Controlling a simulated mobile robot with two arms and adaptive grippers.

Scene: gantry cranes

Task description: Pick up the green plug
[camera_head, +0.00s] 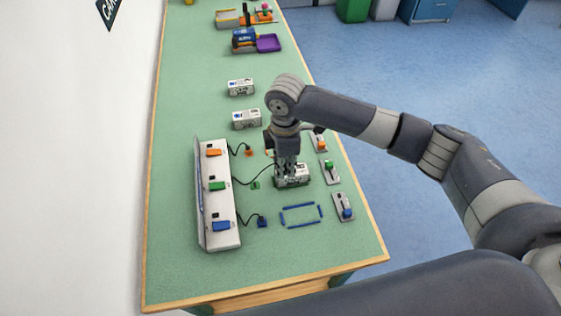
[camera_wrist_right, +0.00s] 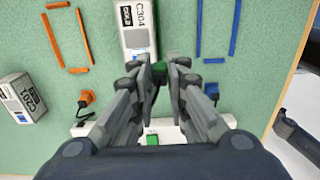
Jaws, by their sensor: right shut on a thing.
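The green plug (camera_wrist_right: 187,77) shows at the fingertips of my right gripper (camera_wrist_right: 166,76) in the wrist view, and the fingers are shut on it. A dark cable runs from it back toward the white panel (camera_head: 228,236). In the head view my right gripper (camera_head: 287,172) points down beside a white box (camera_head: 296,182), marked C304 (camera_wrist_right: 137,38) in the wrist view. The fingers hide the plug in the head view. My left gripper is not in view.
An orange plug (camera_head: 248,152) and a blue plug (camera_head: 262,221) lie on the green table on cables. Blue bars (camera_head: 301,205) form a frame nearby. Lever switches (camera_head: 329,171) line the right side. Two white boxes (camera_head: 246,119) (camera_head: 240,87) stand farther back.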

